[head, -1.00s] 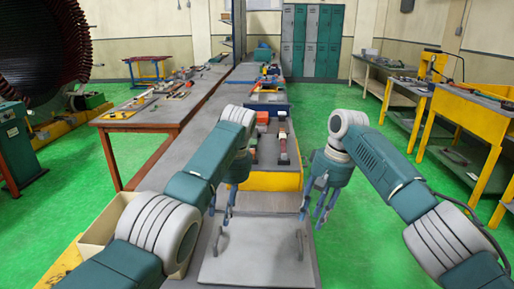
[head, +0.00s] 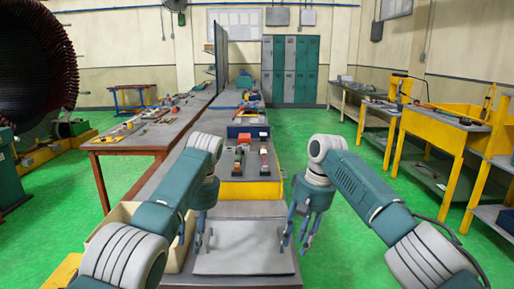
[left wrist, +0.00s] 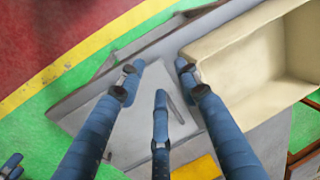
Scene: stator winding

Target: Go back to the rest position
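My left gripper (head: 196,240) hangs over the near end of the long bench, at the left side of a flat grey plate with handles (head: 240,262). In the left wrist view its three blue fingers (left wrist: 155,85) are spread, with nothing between them. The plate (left wrist: 100,112) and one handle show beneath those fingers. My right gripper (head: 297,238) hangs near the plate's right side, at the bench's right edge. Its fingers are apart and I see nothing held in them.
A cream bin (left wrist: 240,55) stands beside the plate, partly hidden behind my left arm in the head view. A yellow-fronted rack (head: 245,190) with tools stands beyond the plate. Yellow workbenches (head: 445,130) stand at the right. Green floor (head: 300,135) is open between.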

